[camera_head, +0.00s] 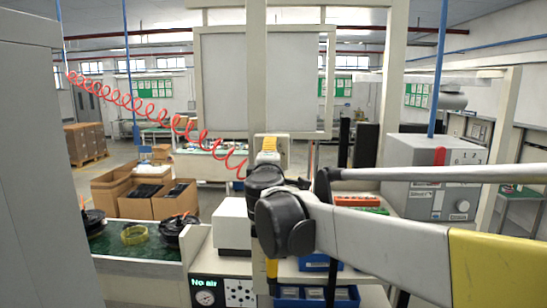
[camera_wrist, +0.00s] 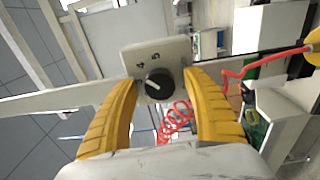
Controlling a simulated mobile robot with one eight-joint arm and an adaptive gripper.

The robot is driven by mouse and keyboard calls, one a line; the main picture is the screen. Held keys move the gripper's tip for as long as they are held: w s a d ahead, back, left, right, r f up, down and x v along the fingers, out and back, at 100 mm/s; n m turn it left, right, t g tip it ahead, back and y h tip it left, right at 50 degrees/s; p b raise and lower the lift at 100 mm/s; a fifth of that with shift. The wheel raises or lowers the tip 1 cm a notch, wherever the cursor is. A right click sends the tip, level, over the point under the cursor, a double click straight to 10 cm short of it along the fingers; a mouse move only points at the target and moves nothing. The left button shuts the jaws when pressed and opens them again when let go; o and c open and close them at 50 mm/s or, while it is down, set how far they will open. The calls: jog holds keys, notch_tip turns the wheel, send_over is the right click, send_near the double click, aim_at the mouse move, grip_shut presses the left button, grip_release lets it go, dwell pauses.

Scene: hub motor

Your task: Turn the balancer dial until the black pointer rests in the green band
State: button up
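A black dial (camera_wrist: 158,84) with a white line sits on a beige box (camera_wrist: 178,52) bearing small dark marks in the wrist view. My gripper (camera_wrist: 160,82) is open, its two yellow fingers on either side of the dial. Small gaps seem to show between fingertips and dial; contact cannot be told. In the head view, my arm's black joints hide the fingertips and the dial. A beige housing with a yellow part (camera_head: 269,147) shows just above them on the post. A round white gauge (camera_head: 205,297) stands at the bottom; its pointer and any green band are too small to read.
A dark panel reading "No air" (camera_head: 207,282) holds the gauge. A grey machine (camera_head: 425,190) stands right. Blue bins (camera_head: 318,294) sit below.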

jog(key=s, duration=1.2)
jog(key=shift+f, duration=0.2)
jog(key=s+d+f+m+g+h+b, duration=0.1)
jog(key=s+d+f+m+g+b, duration=0.15)
jog(key=d+f+b, duration=0.5)
jog(key=s+d+f+m+g+h+b, duration=0.1)
jog(key=s+d+f+m+h+b, duration=0.25)
jog(key=f, duration=0.75)
jog(key=s+d+f+m+g+b, duration=0.25)
jog(key=d+f+b, duration=0.35)
jog(key=d+f, duration=0.3)
jog(key=s+f+m+g+y+b, duration=0.1)
jog(key=s+f+m+b, duration=0.2)
jog(key=f, duration=0.9)
jog(key=s+d+f+m+g+y+b, duration=0.1)
jog(key=s+f+m+g+y+b, duration=0.1)
jog(key=s+f+b, duration=0.7)
jog(key=s+f+m+g+y+b, duration=0.1)
jog(key=s+f+m+b, duration=0.3)
jog(key=f, duration=1.1)
jog(key=shift+s+d+g+b, duration=0.3)
jog(key=shift+s+g+b, duration=0.4)
jog(key=shift+s+b, duration=0.5)
